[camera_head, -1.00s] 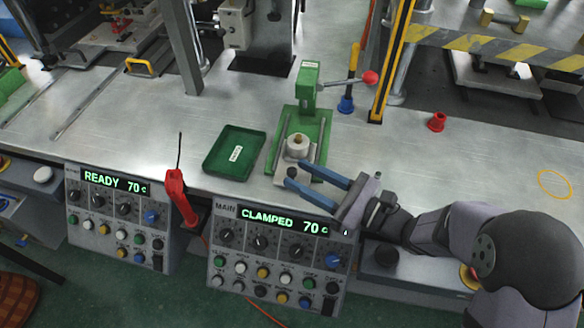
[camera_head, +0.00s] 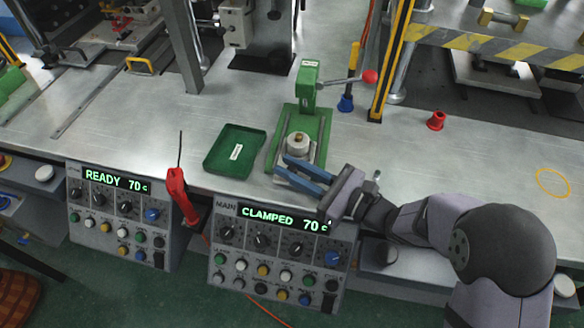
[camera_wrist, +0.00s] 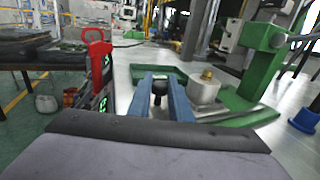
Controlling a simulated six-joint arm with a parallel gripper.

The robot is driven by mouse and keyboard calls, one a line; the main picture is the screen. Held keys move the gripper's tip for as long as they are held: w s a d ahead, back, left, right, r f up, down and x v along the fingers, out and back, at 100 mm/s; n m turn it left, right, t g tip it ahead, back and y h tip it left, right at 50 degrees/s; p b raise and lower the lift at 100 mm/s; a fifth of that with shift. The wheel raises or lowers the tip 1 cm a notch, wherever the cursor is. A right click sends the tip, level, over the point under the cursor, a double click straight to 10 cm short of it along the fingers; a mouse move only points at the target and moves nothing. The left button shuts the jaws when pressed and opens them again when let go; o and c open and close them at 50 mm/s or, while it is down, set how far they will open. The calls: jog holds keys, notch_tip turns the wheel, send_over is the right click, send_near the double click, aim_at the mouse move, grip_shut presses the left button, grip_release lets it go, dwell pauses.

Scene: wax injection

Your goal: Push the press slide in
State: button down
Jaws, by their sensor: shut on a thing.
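The green press (camera_head: 309,85) stands on the bench with a lever ending in a red ball. My gripper (camera_head: 281,167) has two blue fingers at the front of the slide, reaching in from the right. In the wrist view my gripper (camera_wrist: 160,80) is shut on a dark knob (camera_wrist: 157,93) at the slide's near end. The fingers hide part of the slide front.
A green tray (camera_head: 235,151) lies left of the press. A red-handled tool (camera_head: 177,190) stands at the bench's front edge. The control box (camera_head: 262,240) reads CLAMPED 70. A red cup (camera_head: 436,121) and a blue one (camera_head: 345,104) stand right of the press.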

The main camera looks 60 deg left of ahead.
aim_at(296, 152)
jog(key=w+a, duration=0.1)
jog(key=a, duration=0.1)
jog(key=w+a+b, duration=0.1)
jog(key=w, duration=0.1)
jog(key=shift+w+a, duration=0.15)
jog(key=shift+a, duration=0.2)
jog(key=c, duration=1.6)
grip_release()
jog(key=shift+c, duration=0.2)
notch_tip(296, 152, up, 10)
jog(key=b, duration=0.1)
